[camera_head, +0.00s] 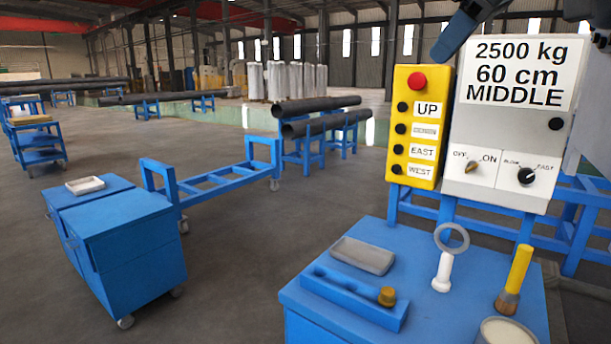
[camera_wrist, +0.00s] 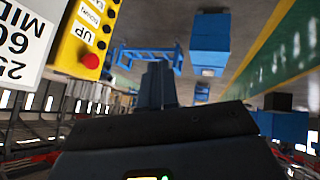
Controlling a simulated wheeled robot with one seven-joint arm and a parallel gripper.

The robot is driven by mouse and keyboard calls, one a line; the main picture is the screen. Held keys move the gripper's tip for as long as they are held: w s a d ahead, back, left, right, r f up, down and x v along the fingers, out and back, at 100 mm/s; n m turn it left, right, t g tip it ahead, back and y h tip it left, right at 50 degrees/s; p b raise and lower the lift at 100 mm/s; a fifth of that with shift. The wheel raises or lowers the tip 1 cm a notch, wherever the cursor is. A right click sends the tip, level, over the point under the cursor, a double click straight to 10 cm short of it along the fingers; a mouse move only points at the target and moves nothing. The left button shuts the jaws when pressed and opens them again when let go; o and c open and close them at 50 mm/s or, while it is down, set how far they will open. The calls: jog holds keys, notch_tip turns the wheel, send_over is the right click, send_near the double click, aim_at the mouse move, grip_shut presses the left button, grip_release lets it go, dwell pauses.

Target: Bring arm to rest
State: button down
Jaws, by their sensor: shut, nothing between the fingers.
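My gripper (camera_wrist: 159,68) shows in the wrist view with its two dark fingers together and nothing between them. In the head view, the dark end of my arm, with my gripper (camera_head: 440,52), enters from the top right. It hangs in front of the upper part of the control panels, beside the yellow push-button box (camera_head: 417,127). Whether it touches them I cannot tell. In the wrist view the yellow box (camera_wrist: 84,42) appears upside down at the upper left, to the left of the fingers.
A grey panel (camera_head: 482,195) with two knobs stands at right. Below it a blue cart top (camera_head: 335,285) holds a grey tray (camera_head: 363,255), a blue block (camera_head: 353,300), a white-handled ring (camera_head: 452,240) and a brush (camera_head: 514,280).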

jog(key=w+a+f+m+t+y, duration=0.15)
jog(key=a+f+y, duration=0.3)
jog(key=f, duration=0.45)
jog(key=a+f+m+t+y, duration=0.3)
jog(key=a+f, duration=0.2)
jog(key=f, duration=0.4)
jog(key=s+d+f+m+t+h, duration=0.1)
jog(key=s+f+m+t+h, duration=0.1)
jog(key=s+f+m, duration=0.5)
jog(key=s+d+f+t+h, duration=0.15)
jog(key=s+f, duration=0.25)
jog(key=f, duration=0.7)
jog(key=s+d+f+m+h, duration=0.1)
jog(key=s+f+h, duration=0.1)
jog(key=s+f, duration=0.35)
jog(key=s+d+f+m+h, duration=0.1)
jog(key=s+f+h, duration=0.1)
jog(key=s, duration=0.6)
jog(key=s+d+f+h, duration=0.2)
jog(key=s+f, duration=0.1)
jog(key=s, duration=0.4)
jog(key=s+d+r+n, duration=0.1)
jog(key=s+d+n, duration=0.1)
jog(key=s, duration=0.7)
jog(key=s+d+r+n+g+h, duration=0.1)
jog(key=s+d, duration=0.2)
jog(key=s, duration=0.7)
jog(key=shift+r+n, duration=0.35)
